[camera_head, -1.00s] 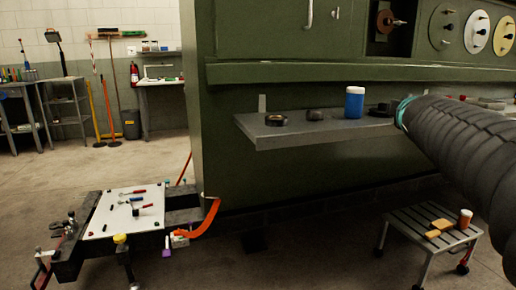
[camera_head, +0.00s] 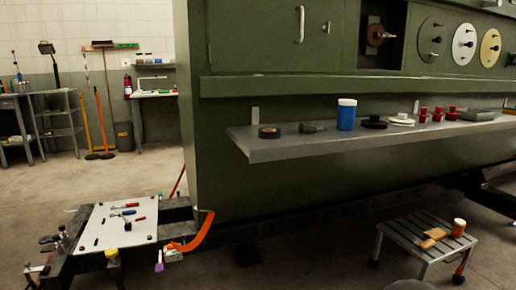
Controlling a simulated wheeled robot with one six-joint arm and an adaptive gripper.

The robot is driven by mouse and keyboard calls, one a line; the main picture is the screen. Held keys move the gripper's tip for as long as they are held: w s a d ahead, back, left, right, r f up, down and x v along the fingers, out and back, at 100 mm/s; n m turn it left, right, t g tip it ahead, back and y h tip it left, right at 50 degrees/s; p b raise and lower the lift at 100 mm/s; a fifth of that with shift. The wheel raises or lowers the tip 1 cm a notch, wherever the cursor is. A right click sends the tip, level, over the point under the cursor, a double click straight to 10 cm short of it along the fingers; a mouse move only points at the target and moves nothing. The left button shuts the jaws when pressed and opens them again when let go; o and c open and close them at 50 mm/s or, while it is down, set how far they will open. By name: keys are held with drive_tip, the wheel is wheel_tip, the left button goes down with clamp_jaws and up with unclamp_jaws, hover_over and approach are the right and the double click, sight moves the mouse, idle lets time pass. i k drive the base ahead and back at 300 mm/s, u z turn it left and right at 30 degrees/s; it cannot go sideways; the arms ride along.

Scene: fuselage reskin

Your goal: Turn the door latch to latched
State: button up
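The green fuselage panel has a cabinet door (camera_head: 265,45) at its upper middle, and the door looks closed. A pale vertical handle (camera_head: 301,24) is on its right part. A small fitting (camera_head: 326,27), perhaps the latch, is just right of the handle; it is too small to tell which way it is turned. My gripper is not in view.
A grey shelf (camera_head: 262,149) below the door holds a black roll (camera_head: 269,132), a blue jar (camera_head: 346,114), red pieces (camera_head: 437,116) and other parts. A step stool (camera_head: 408,237) and a tool cart (camera_head: 95,232) stand on the floor, with open floor between.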

sight(325, 27)
drive_tip(key=z, duration=2.15)
drive_tip(key=i, duration=1.2)
drive_tip(key=u, duration=4.45)
drive_tip(key=i, duration=1.25)
drive_tip(key=u, duration=0.05)
